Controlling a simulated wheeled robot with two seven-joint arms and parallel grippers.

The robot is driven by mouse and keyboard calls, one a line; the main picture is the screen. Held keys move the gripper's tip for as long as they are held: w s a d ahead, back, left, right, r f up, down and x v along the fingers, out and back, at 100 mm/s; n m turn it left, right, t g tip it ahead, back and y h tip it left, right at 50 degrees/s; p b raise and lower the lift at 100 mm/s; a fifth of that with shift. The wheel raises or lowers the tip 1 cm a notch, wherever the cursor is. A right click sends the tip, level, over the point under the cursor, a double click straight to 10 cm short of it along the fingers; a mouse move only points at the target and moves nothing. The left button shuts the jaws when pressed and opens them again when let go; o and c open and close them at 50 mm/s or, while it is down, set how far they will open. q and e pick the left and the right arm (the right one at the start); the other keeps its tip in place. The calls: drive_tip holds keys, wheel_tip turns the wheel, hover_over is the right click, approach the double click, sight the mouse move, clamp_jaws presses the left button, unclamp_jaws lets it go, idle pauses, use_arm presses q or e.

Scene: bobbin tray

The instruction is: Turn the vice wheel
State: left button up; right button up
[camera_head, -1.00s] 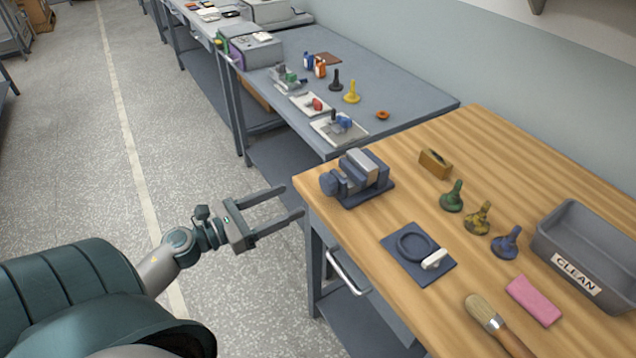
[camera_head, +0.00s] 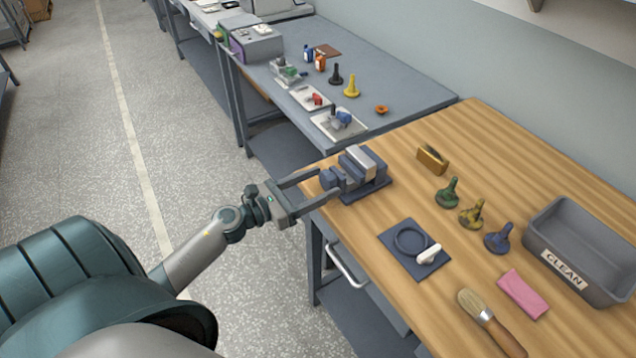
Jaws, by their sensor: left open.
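The vice (camera_head: 360,172) is blue-grey with a paler jaw block and sits at the wooden bench's left corner. Its round wheel (camera_head: 328,178) faces left, toward my left gripper. My left gripper (camera_head: 322,183) is open, its two fingers reaching right over the bench edge to the wheel. The fingertips appear to lie on either side of the wheel; whether they touch it I cannot tell. My right gripper is out of view.
On the wooden bench (camera_head: 480,135) stand a blue pad with a ring and white handle (camera_head: 414,248), several bobbin-like pieces, a brass block (camera_head: 432,160), a brush (camera_head: 490,322), a pink block (camera_head: 523,293) and a grey CLEAN tray (camera_head: 548,252). A grey bench (camera_head: 415,92) adjoins behind.

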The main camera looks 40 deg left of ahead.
use_arm(q)
drive_tip(key=c, duration=1.1)
drive_tip(key=shift+o, duration=0.2)
